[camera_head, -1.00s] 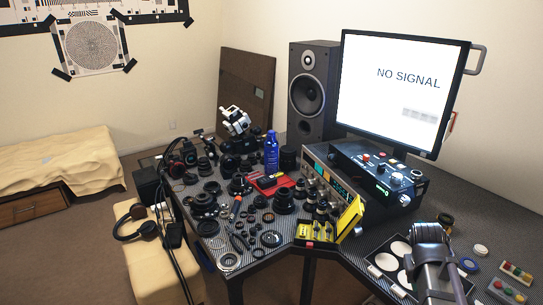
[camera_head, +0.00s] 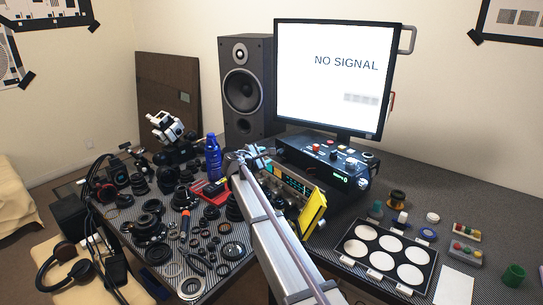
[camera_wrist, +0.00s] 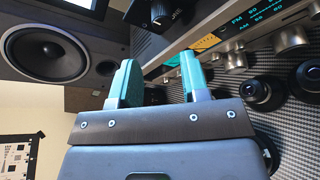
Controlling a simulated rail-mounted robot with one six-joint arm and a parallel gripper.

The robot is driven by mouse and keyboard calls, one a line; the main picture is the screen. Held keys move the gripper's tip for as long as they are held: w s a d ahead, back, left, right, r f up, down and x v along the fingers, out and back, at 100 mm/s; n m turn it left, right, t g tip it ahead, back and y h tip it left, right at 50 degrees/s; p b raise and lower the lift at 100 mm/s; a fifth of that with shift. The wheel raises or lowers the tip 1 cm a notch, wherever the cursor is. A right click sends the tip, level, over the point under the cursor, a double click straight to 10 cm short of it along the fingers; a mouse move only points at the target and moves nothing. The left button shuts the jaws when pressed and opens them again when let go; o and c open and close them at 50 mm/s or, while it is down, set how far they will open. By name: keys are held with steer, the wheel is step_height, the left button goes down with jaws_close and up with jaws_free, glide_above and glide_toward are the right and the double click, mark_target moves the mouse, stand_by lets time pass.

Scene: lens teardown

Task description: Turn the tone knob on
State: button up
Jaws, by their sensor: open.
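A silver stereo receiver (camera_head: 292,183) sits on the dark bench below the black control box (camera_head: 318,158). In the wrist view its faceplate (camera_wrist: 262,32) runs diagonally at the right, with a large silver knob (camera_wrist: 293,38) and a smaller knob (camera_wrist: 236,60). I cannot read which knob is the tone knob. A small black JDS unit (camera_wrist: 175,17) with a knob (camera_wrist: 158,12) sits above it. My gripper (camera_wrist: 158,62) is open and empty, its teal fingers close to the receiver's left end. In the head view my gripper (camera_head: 258,157) partly hides the receiver front.
Dark lens parts stand right below the faceplate in the wrist view, including a black ring (camera_wrist: 262,95). A tall speaker (camera_head: 247,90) and monitor (camera_head: 338,75) stand behind.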

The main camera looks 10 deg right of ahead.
mark_target(278, 153)
steer(key=b+x, duration=0.3)
steer(key=x, duration=0.7)
steer(key=shift+w+d+f, duration=0.15)
steer(key=shift+d+f, duration=0.05)
steer(key=shift+d, duration=0.15)
steer(key=c, duration=0.6)
